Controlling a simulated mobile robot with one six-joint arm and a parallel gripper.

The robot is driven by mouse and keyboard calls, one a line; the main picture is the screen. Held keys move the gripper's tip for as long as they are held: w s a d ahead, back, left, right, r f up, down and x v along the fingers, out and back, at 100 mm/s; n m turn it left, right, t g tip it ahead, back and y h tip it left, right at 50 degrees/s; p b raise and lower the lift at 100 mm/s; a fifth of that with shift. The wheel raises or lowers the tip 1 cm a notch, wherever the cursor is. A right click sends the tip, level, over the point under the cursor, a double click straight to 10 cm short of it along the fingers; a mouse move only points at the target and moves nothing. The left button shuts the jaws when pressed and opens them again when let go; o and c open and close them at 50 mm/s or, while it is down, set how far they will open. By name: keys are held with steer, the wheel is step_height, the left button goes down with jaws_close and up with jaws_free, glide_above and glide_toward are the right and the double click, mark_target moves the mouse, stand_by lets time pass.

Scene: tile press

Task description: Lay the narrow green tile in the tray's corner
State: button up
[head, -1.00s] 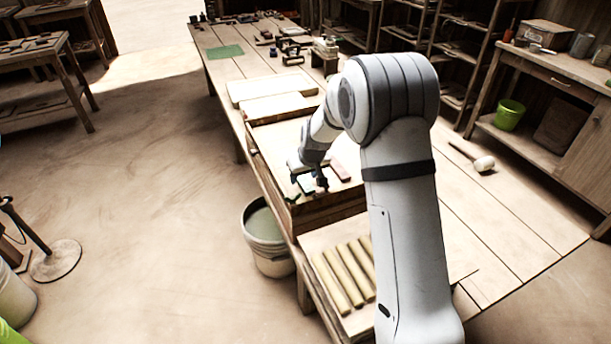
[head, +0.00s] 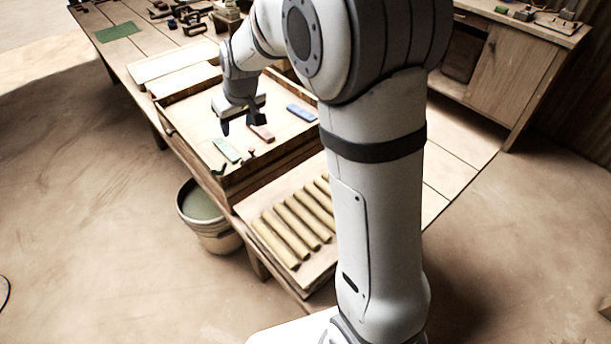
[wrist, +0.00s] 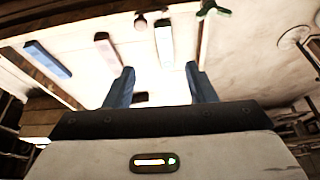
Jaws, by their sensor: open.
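The narrow green tile (head: 227,150) lies flat in the wooden tray (head: 185,141), near its front corner. It shows pale in the wrist view (wrist: 164,46), with a gap between it and the tray's side rim. A pinkish tile (head: 262,133) and a blue tile (head: 301,113) lie further right in the tray. My gripper (head: 241,124) is above the tray, behind the green tile, with its fingers apart. In the wrist view nothing is held between the fingers (wrist: 161,88). The tray's far right part is hidden behind my arm.
A small dark knob (head: 251,152) stands by the green tile. A green clamp-like piece (head: 218,170) sits at the tray's front rim. Several yellowish rolls (head: 291,226) lie on a board in front. A bucket (head: 203,211) stands on the floor. Pale slabs (head: 178,62) lie behind the tray.

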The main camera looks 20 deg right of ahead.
steer(key=s+d+r+m, duration=0.1)
steer(key=s+d, duration=0.2)
steer(key=s, duration=0.6)
steer(key=s+d+r+m+g+h, duration=0.1)
steer(key=s+d, duration=0.3)
steer(key=s, duration=0.6)
steer(key=s+d+r+m, duration=0.1)
steer(key=s+d+m, duration=0.1)
steer(key=s, duration=0.7)
steer(key=shift+s+d+r+h, duration=0.2)
steer(key=shift+d+h, duration=0.1)
steer(key=shift+d, duration=0.35)
steer(key=shift+c, duration=0.2)
